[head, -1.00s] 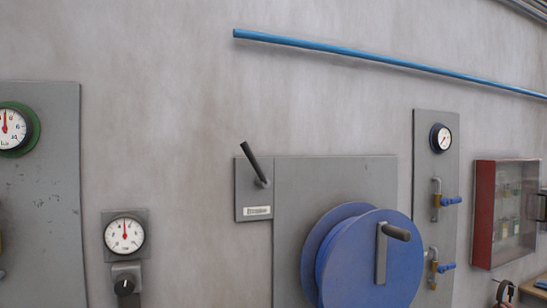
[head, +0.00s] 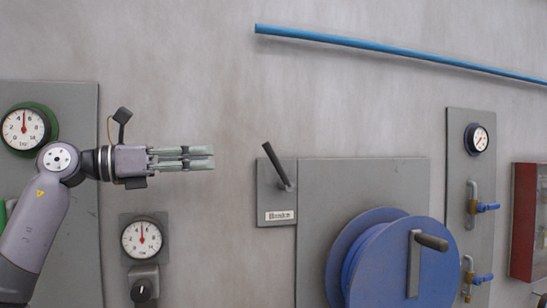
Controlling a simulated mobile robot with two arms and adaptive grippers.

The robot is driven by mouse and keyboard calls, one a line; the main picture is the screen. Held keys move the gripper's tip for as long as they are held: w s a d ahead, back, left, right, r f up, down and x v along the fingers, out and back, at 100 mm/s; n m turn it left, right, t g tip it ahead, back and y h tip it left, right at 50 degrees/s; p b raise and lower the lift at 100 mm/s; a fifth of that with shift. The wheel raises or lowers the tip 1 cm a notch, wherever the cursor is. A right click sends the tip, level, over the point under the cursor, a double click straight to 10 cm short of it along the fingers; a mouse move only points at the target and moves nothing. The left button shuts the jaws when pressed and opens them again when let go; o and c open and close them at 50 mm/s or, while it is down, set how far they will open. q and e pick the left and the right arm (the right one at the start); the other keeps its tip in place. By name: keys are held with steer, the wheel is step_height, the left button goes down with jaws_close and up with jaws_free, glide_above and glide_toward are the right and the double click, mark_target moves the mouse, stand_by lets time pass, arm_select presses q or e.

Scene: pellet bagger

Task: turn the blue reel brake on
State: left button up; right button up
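The blue reel (head: 390,262) is mounted on a grey wall panel, with a crank handle (head: 430,242) on its face. The brake lever (head: 275,163) is a dark handle on a small grey plate at the upper left of the reel. It tilts up and to the left. A label (head: 280,216) that seems to read "Brake" is below it. My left gripper (head: 213,158) is left of the lever at about its height, pointing right and apart from it. Its fingers are close together with nothing visible between them. My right gripper is not in view.
A round gauge (head: 141,239) with a black knob (head: 142,290) is below my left gripper. A green-rimmed gauge (head: 24,129) is at the left. A panel with blue-handled valves (head: 487,207) and a red cabinet (head: 525,220) are at the right. The wall between gripper and lever is bare.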

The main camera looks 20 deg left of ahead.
arm_select(q)
steer(key=a, duration=0.1)
steer(key=p, duration=0.6)
glide_toward(272, 156)
steer(key=shift+y, duration=0.3)
steer(key=x, duration=0.9)
steer(key=shift+w+a+r, duration=0.1)
steer(key=shift+w+r, duration=0.1)
steer(key=shift+r, duration=0.1)
steer(key=shift+w+d+f+p, duration=0.1)
steer(key=shift+w+d+p, duration=0.25)
steer(key=shift+w+d, duration=0.1)
steer(key=shift+c, duration=0.3)
jaws_close()
